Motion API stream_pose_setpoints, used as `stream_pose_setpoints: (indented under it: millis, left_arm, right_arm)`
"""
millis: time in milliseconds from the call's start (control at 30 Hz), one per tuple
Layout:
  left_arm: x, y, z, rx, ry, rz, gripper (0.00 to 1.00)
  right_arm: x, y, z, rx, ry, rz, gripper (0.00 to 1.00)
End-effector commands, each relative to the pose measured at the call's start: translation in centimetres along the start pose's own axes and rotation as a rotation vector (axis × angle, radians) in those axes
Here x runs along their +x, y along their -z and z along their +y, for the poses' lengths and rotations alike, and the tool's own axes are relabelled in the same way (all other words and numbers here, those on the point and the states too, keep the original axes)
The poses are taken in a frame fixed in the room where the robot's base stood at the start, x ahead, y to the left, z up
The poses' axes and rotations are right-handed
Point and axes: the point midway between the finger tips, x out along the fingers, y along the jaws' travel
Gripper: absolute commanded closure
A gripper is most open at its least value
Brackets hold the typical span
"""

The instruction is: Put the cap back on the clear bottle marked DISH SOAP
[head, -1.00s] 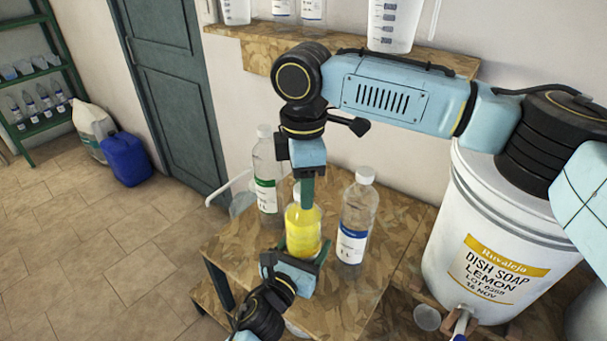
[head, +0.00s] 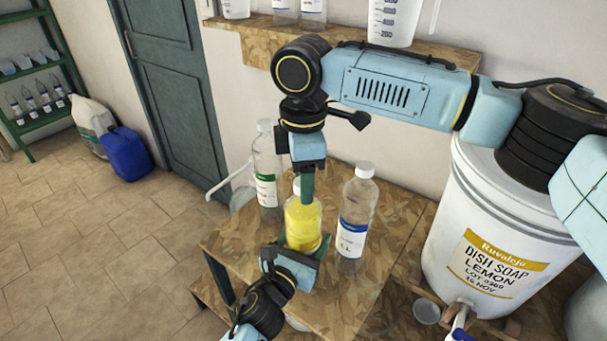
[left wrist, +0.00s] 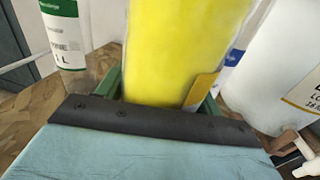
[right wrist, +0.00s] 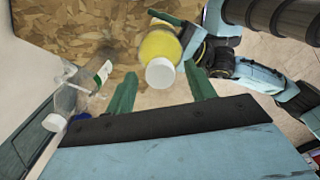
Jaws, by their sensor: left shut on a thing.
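A clear bottle filled with yellow liquid (head: 303,218) stands upright on the wooden table, with a white cap (right wrist: 161,73) at its top. Whether the cap is fully seated, I cannot tell. No DISH SOAP wording is readable on the bottle. My left gripper (head: 303,248) is shut around its lower part; the yellow body fills the left wrist view (left wrist: 180,50). My right gripper (head: 307,187) points down from above. Its fingers are spread apart on either side of the cap in the right wrist view, with gaps showing. In the head view, one finger partly hides the cap.
A green-labelled clear bottle (head: 266,165) stands behind left and a blue-labelled one (head: 356,215) close on the right, both white-capped. A large white drum (head: 490,230) reading DISH SOAP LEMON stands further right. The table (head: 345,290) has bare room in front.

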Motion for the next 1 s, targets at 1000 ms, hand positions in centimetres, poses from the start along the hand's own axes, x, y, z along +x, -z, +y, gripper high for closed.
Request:
stream_pose_setpoints:
  millis: [1000]
  left_arm:
    - [-0.1,0.1,0.0,0.0,0.0,0.003,0.98]
  right_arm:
    - [-11.9,0.0,0.0,0.0,0.0,0.001,0.45]
